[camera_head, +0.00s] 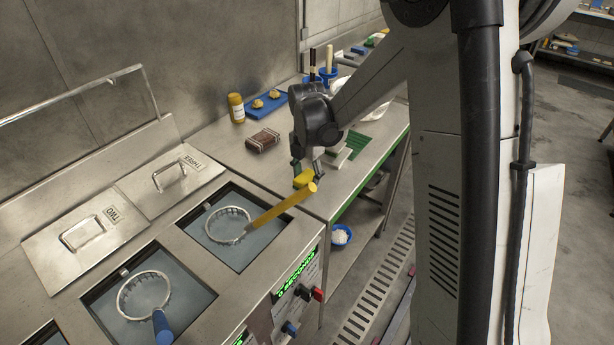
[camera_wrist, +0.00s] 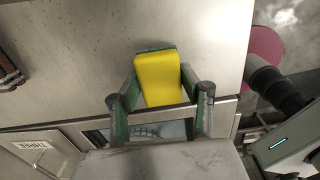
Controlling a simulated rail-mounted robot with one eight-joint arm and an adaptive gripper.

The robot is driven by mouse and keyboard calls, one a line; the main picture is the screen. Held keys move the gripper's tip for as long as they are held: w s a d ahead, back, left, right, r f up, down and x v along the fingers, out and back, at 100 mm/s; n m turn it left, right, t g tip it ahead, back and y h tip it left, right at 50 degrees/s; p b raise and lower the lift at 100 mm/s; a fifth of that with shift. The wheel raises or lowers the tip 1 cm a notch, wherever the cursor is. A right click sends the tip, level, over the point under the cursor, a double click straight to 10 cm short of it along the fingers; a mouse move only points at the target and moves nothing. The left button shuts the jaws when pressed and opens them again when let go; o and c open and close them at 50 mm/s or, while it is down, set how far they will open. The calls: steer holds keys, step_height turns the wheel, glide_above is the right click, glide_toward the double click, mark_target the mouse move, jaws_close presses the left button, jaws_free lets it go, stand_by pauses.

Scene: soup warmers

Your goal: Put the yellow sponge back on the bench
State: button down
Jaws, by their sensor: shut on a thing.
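The yellow sponge (camera_wrist: 160,80) with a green back edge is between the fingers of my gripper (camera_wrist: 160,92) in the wrist view. In the head view, the sponge (camera_head: 303,179) hangs just under my gripper (camera_head: 306,172), close to the near edge of the steel bench (camera_head: 260,178), by the end of a yellow ladle handle. My gripper is shut on the sponge. The bench surface also shows behind the sponge in the wrist view (camera_wrist: 90,60). I cannot tell how high the sponge is above the bench.
A soup well (camera_head: 205,228) holds a basket with a yellow handle (camera_head: 270,214); another basket has a blue handle (camera_head: 162,328). A brown packet (camera_head: 263,140), a yellow jar (camera_head: 236,108), a blue tray (camera_head: 262,107) and a green rack (camera_head: 352,143) stand on the bench. Bare bench lies around the packet.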

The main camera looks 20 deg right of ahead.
steer(key=shift+f, duration=0.25)
steer(key=c, duration=1)
jaws_free()
step_height(320, 180, up, 12)
steer(key=s+r+m+t, duration=0.2)
steer(key=s+r+m, duration=0.3)
steer(key=s+m, duration=0.2)
steer(key=s+m+t, duration=0.1)
steer(key=s+m, duration=0.5)
steer(key=s+m+t, duration=0.2)
steer(key=s+m, duration=0.4)
steer(key=s+m+t, duration=0.2)
steer(key=s+m, duration=0.4)
steer(key=shift+s+r, duration=0.15)
steer(key=shift+s, duration=0.25)
